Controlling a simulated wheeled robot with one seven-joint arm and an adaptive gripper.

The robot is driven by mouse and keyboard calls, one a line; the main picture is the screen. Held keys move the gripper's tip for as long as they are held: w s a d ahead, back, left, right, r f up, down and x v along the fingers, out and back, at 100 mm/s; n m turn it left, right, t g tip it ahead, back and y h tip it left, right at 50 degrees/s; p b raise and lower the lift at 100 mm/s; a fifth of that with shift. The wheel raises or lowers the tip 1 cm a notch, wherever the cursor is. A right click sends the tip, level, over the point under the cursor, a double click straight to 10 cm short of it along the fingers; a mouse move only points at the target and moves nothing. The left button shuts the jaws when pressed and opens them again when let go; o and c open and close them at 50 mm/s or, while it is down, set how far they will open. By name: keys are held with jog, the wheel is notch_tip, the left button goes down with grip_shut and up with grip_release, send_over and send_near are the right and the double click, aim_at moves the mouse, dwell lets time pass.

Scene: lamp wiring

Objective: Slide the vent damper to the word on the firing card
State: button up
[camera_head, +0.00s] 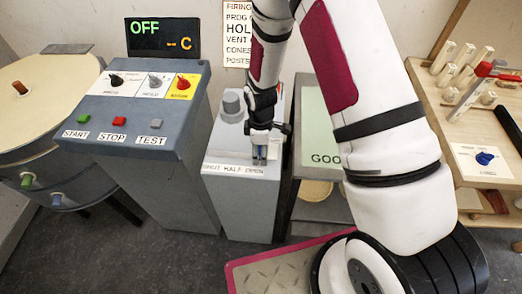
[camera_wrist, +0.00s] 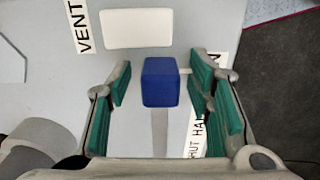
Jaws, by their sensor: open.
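The vent damper knob, a blue block (camera_wrist: 160,82), stands between the two green-padded fingers of my gripper (camera_wrist: 160,84) in the wrist view. The fingers are open, with a gap on either side of the knob. A grey slot (camera_wrist: 160,132) runs from the knob toward the bottom of that view. In the head view my gripper (camera_head: 260,156) is low over the grey vent box (camera_head: 240,205), by the OPEN end of its SHUT HALF OPEN label (camera_head: 233,169). The firing card (camera_head: 236,35) hangs on the wall; my arm hides its right part, including the vent word.
The control console (camera_head: 150,130) with dials and buttons stands left of the vent box, beside a round kiln (camera_head: 45,110). A table with a green GOOD panel (camera_head: 318,125) is right of it. A wooden bench (camera_head: 480,120) with pegs is far right.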

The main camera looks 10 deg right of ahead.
notch_tip(320, 180, up, 12)
dwell(0.4)
dwell(0.4)
jog(key=s+d+r+m+t, duration=0.1)
jog(key=s+d+r+m, duration=0.15)
jog(key=r, duration=0.75)
jog(key=s+d+r+m+t, duration=0.2)
jog(key=s+r+m, duration=0.15)
jog(key=r, duration=0.65)
jog(key=s+d+r+m+t, duration=0.1)
jog(key=s+r+m, duration=0.3)
jog(key=s, duration=0.3)
jog(key=s+r+m+t, duration=0.1)
jog(key=s+r+m, duration=0.3)
jog(key=s+r, duration=0.2)
jog(key=shift+s+d+r+t, duration=0.3)
jog(key=shift+s+d, duration=0.1)
jog(key=shift+s, duration=0.7)
